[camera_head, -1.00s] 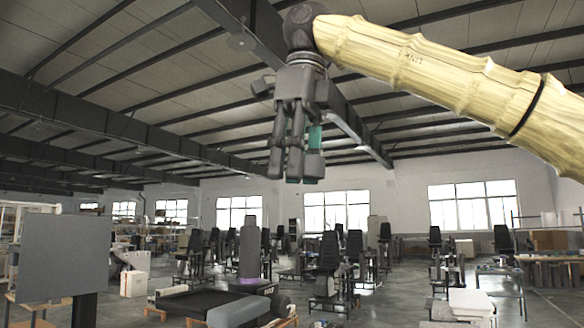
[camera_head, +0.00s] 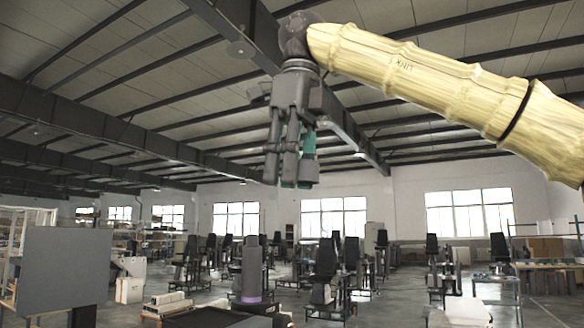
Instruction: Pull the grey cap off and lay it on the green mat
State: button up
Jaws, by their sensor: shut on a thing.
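My gripper (camera_head: 287,178) hangs fingers-down in the upper middle of the head view, against the ceiling beams and far wall. Its dark fingers are close together. A small grey piece (camera_head: 309,171) shows at the right of the fingertips and looks like the grey cap, though the fingers hide much of it and its outline is unclear. Green-teal parts show beside and below the fingers; I cannot tell whether they belong to the gripper.
A grey panel (camera_head: 65,268) stands at the lower left. A grey column with a purple ring (camera_head: 251,270) stands low in the middle, near a dark flat top (camera_head: 215,319). Several dark chairs stand on the floor behind. The air around my gripper looks clear.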

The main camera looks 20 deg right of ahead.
jog(key=shift+s+d+r+p, duration=0.45)
jog(key=shift+s+d+r, duration=0.05)
jog(key=shift+r, duration=0.2)
jog(key=shift+w+a+r+p, duration=0.3)
jog(key=shift+a+r+p, duration=0.05)
jog(key=shift+r+p, duration=0.05)
jog(key=shift+s+d, duration=0.2)
jog(key=shift+r, duration=0.1)
jog(key=shift+w+a, duration=0.1)
jog(key=shift+a, duration=0.05)
